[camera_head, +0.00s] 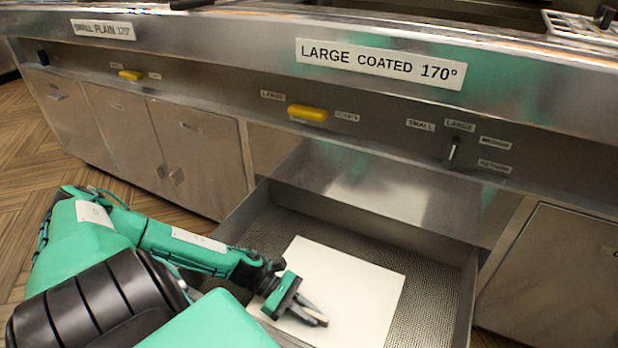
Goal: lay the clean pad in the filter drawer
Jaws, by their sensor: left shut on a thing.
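The clean pad (348,272) is a flat, cream-white square. It shows inside the open filter drawer (432,288), over the perforated metal floor. Bare floor shows to the left and right of the pad. My left gripper (318,320) reaches in from the left, over the lower part of the pad, and is shut on it. I cannot tell whether the whole pad rests flat on the drawer floor. The pad's near edge is partly hidden by my arm and the frame's bottom. My right gripper is not in view.
The range front (380,120) runs above the drawer, with yellow handles (307,113) and a small metal lever (453,150). Closed cabinet doors (200,150) stand to the left, and another metal door (550,280) to the right. Wooden floor (25,190) is clear at far left.

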